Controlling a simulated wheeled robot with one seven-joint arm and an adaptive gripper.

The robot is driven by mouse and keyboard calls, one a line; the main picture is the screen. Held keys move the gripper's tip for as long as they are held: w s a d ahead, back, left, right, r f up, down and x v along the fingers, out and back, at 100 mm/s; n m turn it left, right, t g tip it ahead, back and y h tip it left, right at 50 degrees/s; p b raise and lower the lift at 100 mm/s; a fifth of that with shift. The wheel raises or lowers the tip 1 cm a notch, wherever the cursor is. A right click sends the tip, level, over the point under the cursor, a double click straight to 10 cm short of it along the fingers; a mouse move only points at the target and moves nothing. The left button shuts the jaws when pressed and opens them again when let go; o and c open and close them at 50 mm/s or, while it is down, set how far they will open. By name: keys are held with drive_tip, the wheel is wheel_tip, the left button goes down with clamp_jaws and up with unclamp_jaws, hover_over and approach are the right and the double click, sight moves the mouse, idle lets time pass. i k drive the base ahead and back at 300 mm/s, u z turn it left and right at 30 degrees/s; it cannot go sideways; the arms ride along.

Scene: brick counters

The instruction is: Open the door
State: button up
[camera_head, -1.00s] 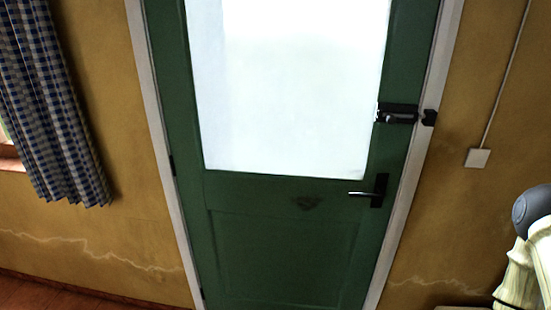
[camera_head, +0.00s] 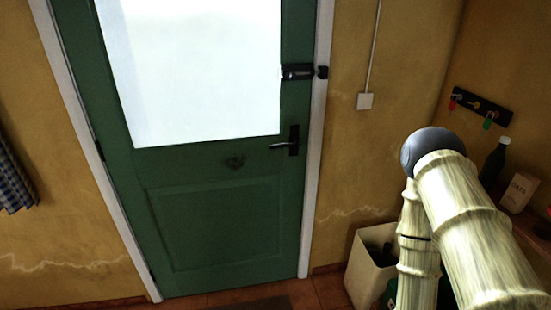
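The green door (camera_head: 223,219) stands shut in its white frame, with a bright window pane in its upper half. A dark lever handle (camera_head: 286,143) is on the right side of the door, pointing left. A black bolt latch (camera_head: 297,72) sits above it, reaching towards the frame's right post. The hinges are on the left edge. My arm shows at the right, well apart from the handle. My gripper is out of view.
A pale bin (camera_head: 366,272) stands on the floor right of the door, partly behind my arm. A key rack (camera_head: 481,106) hangs on the right wall. A bottle (camera_head: 494,163) and an oats box (camera_head: 519,192) are below it.

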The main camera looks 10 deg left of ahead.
sight(204, 216)
drive_tip(key=u, duration=0.65)
drive_tip(key=i, duration=0.85)
drive_tip(key=z, duration=0.1)
